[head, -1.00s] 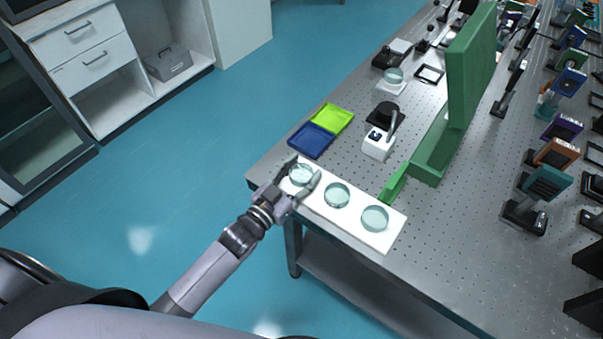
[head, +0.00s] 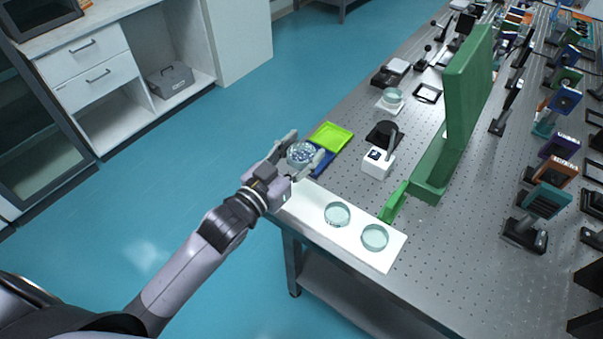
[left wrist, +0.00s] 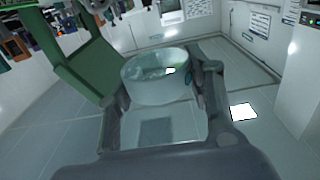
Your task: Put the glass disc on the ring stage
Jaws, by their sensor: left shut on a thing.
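My left gripper (head: 307,150) is shut on a clear glass disc (head: 301,154) and holds it raised above the left end of the white strip tray (head: 308,210). In the left wrist view the disc (left wrist: 157,80) sits between the two fingers. Two more glass discs, a middle one (head: 337,213) and a right one (head: 374,237), lie on the tray. A black round piece (head: 383,134) stands beside a white block (head: 376,162); I cannot tell for sure whether it is the ring stage. My right gripper is not in view.
A blue tray (head: 322,162), partly hidden by my gripper, and a lime tray (head: 331,137) lie just beyond. A tall green panel (head: 468,85) and a green trough (head: 431,177) stand to the right. Another glass disc (head: 393,96) rests on a white base further back.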

